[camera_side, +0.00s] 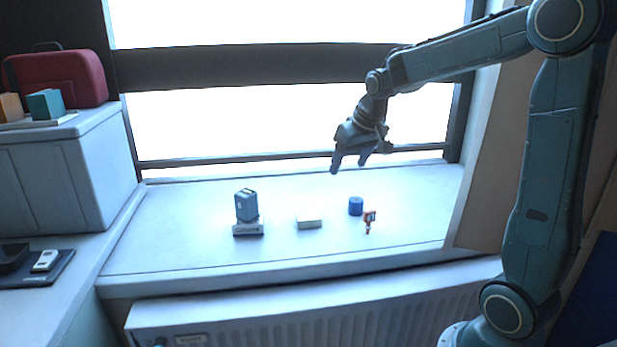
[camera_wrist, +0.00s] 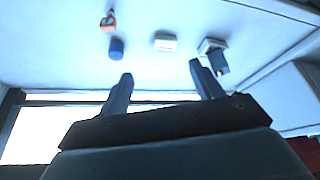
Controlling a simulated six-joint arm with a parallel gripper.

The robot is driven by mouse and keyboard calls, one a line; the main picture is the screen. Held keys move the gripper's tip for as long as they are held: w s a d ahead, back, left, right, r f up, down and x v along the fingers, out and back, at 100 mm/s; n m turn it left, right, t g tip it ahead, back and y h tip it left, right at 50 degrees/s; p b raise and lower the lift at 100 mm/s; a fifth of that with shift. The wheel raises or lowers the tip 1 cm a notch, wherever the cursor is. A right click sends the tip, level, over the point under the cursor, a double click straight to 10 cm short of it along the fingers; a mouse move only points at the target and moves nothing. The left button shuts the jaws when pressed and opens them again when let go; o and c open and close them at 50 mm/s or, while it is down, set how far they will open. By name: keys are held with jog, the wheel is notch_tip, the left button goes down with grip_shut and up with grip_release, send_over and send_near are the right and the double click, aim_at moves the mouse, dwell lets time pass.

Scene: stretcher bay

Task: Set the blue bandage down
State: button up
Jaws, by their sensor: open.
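The blue bandage (camera_side: 356,206) is a small blue cylinder standing on the white window ledge (camera_side: 180,245). In the wrist view it is the blue shape (camera_wrist: 117,48) beyond the left finger, apart from it. My gripper (camera_side: 348,170) is open and empty, in the air above the ledge and a little to the left of the bandage in the side view. Both fingers (camera_wrist: 160,82) show in the wrist view with nothing between them.
On the ledge are a white box (camera_side: 309,222), a blue-grey block (camera_side: 246,205) on a small base (camera_side: 248,228), and a small red-orange item (camera_side: 369,219) close to the bandage. A window stands behind; a radiator (camera_side: 310,315) is below. The ledge's left part is clear.

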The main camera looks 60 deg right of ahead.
jog(key=s+a+r+n+t+y, duration=0.1)
jog(key=s+a+n, duration=0.3)
jog(key=s+a, duration=1.3)
jog(key=s+y, duration=0.1)
jog(key=s, duration=0.2)
jog(key=shift+a+r, duration=0.25)
jog(key=shift+a, duration=0.1)
